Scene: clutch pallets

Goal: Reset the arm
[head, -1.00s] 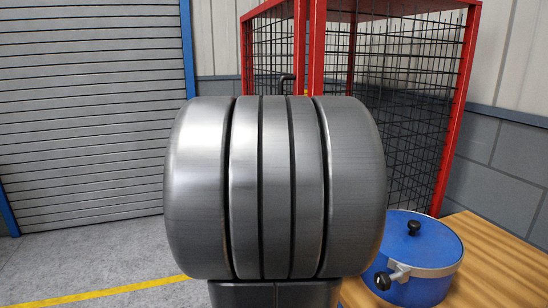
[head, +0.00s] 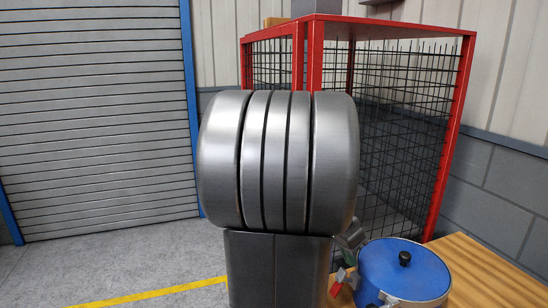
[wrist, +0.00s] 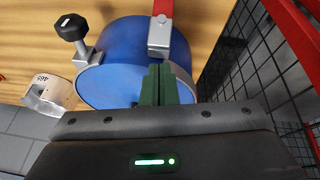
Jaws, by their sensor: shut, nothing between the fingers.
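My gripper (wrist: 160,75) shows in the wrist view with its green fingers together and nothing between them. The fingers overlap the picture of a blue round container (wrist: 120,55); I cannot tell whether they touch it. A black knob on a metal bracket (wrist: 70,30) and a red-handled metal clamp (wrist: 161,28) are at its edge. In the head view the blue container (head: 405,268) stands at the lower right, a black knob on its lid. My large grey arm link fills the middle and hides most of my gripper there.
The container stands on a wooden table (head: 490,270). A white labelled cylindrical piece (wrist: 50,95) shows at the left of the wrist view. A red-framed black mesh cage (head: 440,130) stands behind. Grey floor (head: 110,260) is open at the left, before a roller shutter (head: 95,120).

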